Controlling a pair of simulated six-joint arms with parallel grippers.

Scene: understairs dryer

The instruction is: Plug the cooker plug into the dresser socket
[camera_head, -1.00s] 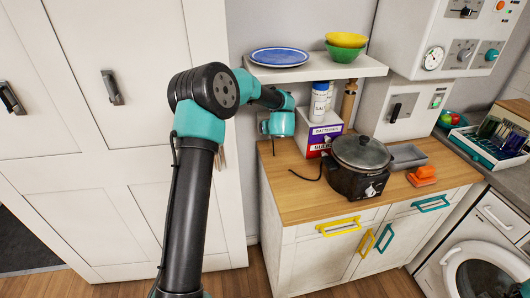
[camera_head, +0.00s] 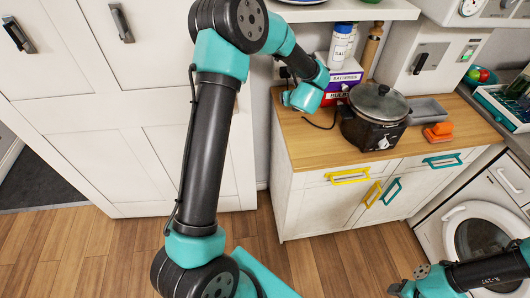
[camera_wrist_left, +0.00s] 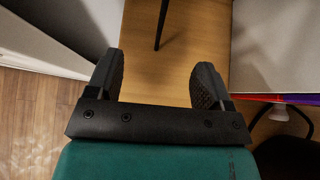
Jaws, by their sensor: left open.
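The black cooker (camera_head: 375,118) with its lid on stands on the wooden dresser top (camera_head: 310,148). Its thin black cable (camera_head: 322,125) runs left across the wood toward my left wrist. In the left wrist view the cable (camera_wrist_left: 161,22) lies on the wood beyond the fingertips. I cannot make out the plug clearly. A pale socket (camera_head: 279,70) is on the wall behind my left wrist, partly covered by it. My left gripper (camera_wrist_left: 160,76) is open and empty over the dresser top; the head view hides its fingers.
A batteries box (camera_head: 345,78) stands close right of my left wrist, with a salt container (camera_head: 340,45) by it. A grey tray (camera_head: 427,110) and an orange item (camera_head: 438,132) lie right of the cooker. A shelf (camera_head: 330,11) overhangs the back. The dresser's front left is clear.

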